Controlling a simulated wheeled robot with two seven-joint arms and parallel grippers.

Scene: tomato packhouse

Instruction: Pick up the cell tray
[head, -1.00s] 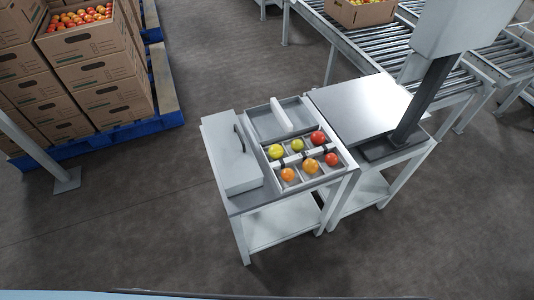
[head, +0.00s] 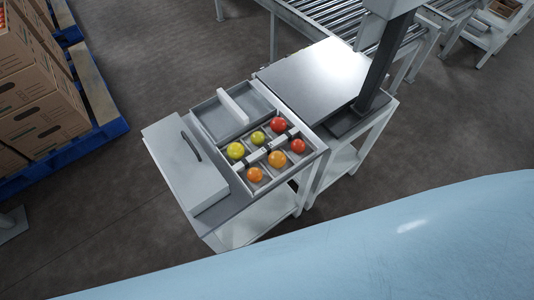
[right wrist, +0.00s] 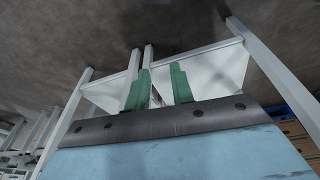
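The cell tray (head: 243,180) sits on a small grey-topped table in the head view. Its cells hold several red, orange and yellow-green tomatoes, and a light bar with dark pieces runs across its middle. My right gripper (right wrist: 159,88) shows in the right wrist view as two green fingers standing apart with nothing between them. White table legs and shelves lie beyond the fingers, and the tray does not show there. Neither gripper shows in the head view, and my left gripper is in no view.
A grey tray with a white upright divider (head: 233,107) sits behind the cell tray. A grey box with a dark handle (head: 186,168) lies to its left. A table with a metal plate (head: 306,75) adjoins at right. Stacked cartons (head: 40,115) stand at far left.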

